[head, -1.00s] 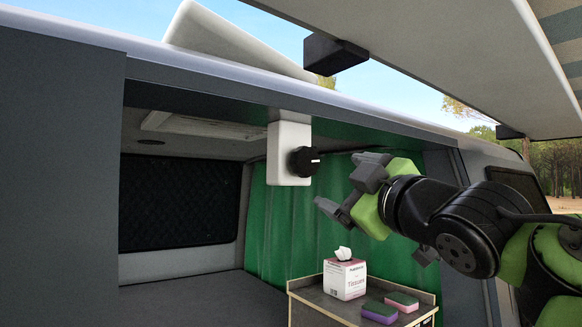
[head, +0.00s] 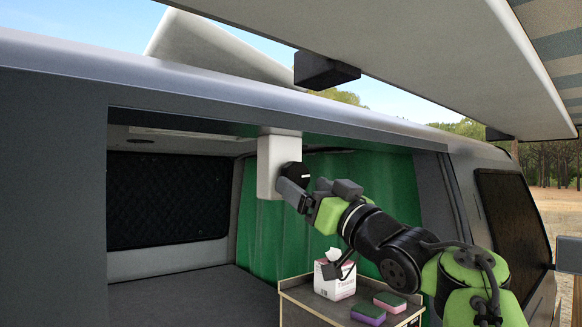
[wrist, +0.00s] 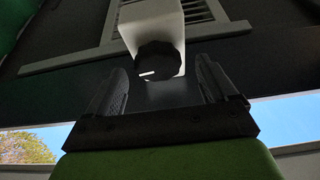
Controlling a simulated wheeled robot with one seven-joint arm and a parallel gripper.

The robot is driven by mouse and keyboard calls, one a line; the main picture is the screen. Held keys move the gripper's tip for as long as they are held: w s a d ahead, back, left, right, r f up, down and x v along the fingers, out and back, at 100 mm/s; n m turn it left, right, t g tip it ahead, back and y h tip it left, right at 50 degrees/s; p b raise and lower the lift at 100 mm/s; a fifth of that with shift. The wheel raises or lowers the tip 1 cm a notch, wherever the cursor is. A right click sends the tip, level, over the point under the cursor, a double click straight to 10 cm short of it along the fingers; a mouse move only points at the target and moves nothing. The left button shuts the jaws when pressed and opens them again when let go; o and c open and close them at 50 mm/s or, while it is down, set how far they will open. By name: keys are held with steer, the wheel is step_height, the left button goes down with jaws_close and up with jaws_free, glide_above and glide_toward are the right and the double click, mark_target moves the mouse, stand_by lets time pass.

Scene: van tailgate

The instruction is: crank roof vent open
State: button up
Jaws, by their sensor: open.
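The black round crank knob (head: 291,174) with a white pointer line sits on a white housing (head: 268,166) under the roof edge. My gripper (head: 298,191) is at the knob, partly covering it in the head view. In the wrist view the knob (wrist: 160,66) shows between the two open fingertips, with a visible gap on each side; no grip on it shows. The pale roof vent lid (head: 215,45) stands tilted up above the van roof. The vent's ceiling frame (wrist: 82,60) shows behind the housing in the wrist view.
Below my arm a small cabinet (head: 295,297) carries a tissue box (head: 337,281) and two sponges, one purple and green (head: 368,314), one pink and green (head: 390,302). A green curtain (head: 262,230) hangs behind. The raised tailgate (head: 420,50) is overhead.

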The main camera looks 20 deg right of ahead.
steer(key=shift+p+x, duration=0.3)
steer(key=shift+x, duration=0.85)
steer(key=shift+s, duration=0.1)
steer(key=shift+d, duration=0.1)
steer(key=c, duration=1.1)
steer(key=shift+o, duration=0.2)
